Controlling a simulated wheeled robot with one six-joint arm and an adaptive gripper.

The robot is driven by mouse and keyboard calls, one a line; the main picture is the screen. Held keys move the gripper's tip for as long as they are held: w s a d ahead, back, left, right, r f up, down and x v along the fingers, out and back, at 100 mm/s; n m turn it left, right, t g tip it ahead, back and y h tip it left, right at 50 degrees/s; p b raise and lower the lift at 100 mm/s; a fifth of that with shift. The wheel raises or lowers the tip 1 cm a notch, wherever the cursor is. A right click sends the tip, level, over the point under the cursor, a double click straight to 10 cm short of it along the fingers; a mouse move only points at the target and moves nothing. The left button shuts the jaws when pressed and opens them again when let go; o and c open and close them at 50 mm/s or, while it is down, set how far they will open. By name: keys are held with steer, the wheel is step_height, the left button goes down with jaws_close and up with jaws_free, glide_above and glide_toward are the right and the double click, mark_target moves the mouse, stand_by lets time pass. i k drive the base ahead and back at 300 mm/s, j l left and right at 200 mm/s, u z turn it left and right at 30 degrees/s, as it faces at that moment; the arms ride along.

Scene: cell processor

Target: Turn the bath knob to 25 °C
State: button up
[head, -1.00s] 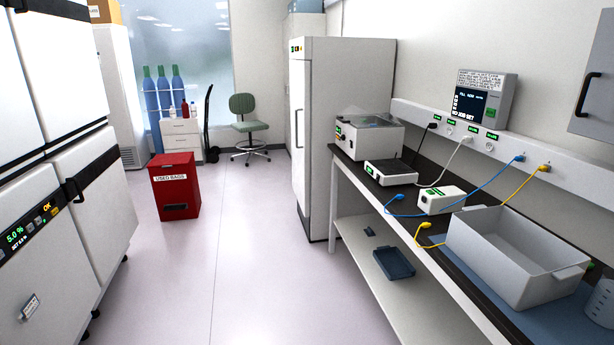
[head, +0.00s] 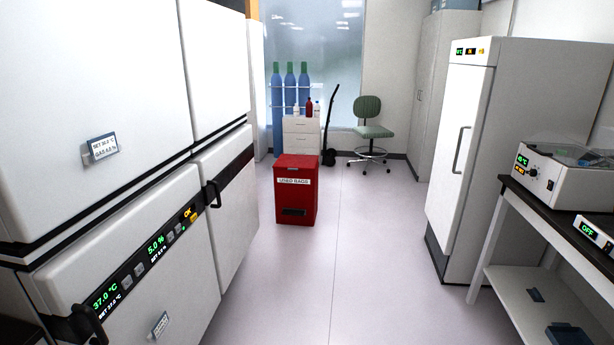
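The bath (head: 572,182) is a white box with a clear lid, standing on the dark-topped bench at the right edge of the head view. Its front panel faces left and carries a small green display, an orange light and a dark round knob (head: 534,172). The display digits and the knob's setting are too small to read surely. My gripper is not in view.
A white fridge (head: 458,150) stands just beyond the bench (head: 490,252). A red bin (head: 295,190) and a green chair (head: 370,130) stand further back. White incubators (head: 130,250) line the left side. The floor (head: 350,270) between is clear.

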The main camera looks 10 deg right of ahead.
mark_target(532, 173)
steer(key=i+j+z, duration=0.1)
steer(key=i+z, duration=0.3)
steer(key=i+j+z, duration=0.25)
steer(key=i+z, duration=0.15)
steer(key=i, duration=0.2)
steer(key=i+j+z, duration=0.15)
steer(key=i+z, duration=0.25)
steer(key=i+j+z, duration=0.25)
steer(key=z, duration=0.2)
steer(key=i+j, duration=0.05)
steer(key=i, duration=0.05)
